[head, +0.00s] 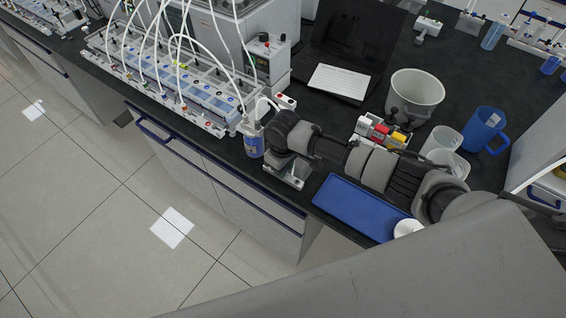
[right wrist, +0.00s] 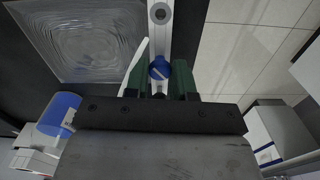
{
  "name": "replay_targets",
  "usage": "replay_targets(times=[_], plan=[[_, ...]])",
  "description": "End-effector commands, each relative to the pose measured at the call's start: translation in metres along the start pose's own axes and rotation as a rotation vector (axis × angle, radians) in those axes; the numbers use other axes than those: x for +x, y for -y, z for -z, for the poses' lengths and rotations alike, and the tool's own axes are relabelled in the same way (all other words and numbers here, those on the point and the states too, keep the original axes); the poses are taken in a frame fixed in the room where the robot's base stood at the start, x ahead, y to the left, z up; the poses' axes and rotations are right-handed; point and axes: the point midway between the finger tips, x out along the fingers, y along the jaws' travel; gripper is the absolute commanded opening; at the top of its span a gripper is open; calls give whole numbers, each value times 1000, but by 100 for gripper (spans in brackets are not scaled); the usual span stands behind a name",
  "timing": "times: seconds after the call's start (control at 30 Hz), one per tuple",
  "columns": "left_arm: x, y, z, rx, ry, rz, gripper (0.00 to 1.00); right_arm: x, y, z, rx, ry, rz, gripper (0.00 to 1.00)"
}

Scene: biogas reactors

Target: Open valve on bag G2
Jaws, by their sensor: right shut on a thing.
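In the right wrist view my right gripper (right wrist: 160,75) has its two green fingers on either side of a small blue valve (right wrist: 160,67) and is shut on it. The valve sits on a pale rail beside a clear, wrinkled bag (right wrist: 85,38). I cannot read a label to tell whether this bag is G2. In the head view my right arm reaches from the right to the near end of the reactor rack (head: 165,78); its fingers and the valve are hidden there. My left gripper is not in view.
A blue-labelled bottle (head: 253,140) stands close to my right wrist. White tubes arch over the rack. A blue tray (head: 358,207), a grey pot (head: 415,92), a blue jug (head: 484,128) and a laptop (head: 350,45) are on the black bench. The tiled floor is clear.

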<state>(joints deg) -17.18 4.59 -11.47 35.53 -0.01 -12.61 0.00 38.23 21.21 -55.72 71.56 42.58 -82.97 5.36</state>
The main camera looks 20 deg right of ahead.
Motion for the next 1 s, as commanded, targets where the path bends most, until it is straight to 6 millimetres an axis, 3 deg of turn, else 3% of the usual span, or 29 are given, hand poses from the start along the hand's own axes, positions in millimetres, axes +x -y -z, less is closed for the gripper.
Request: replay_targets(times=[0.6, 1.0], plan=[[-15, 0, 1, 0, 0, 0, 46, -1, 0, 1, -574, -2, -1, 1], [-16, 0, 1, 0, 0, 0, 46, -1, 0, 1, -820, -3, -1, 1]])
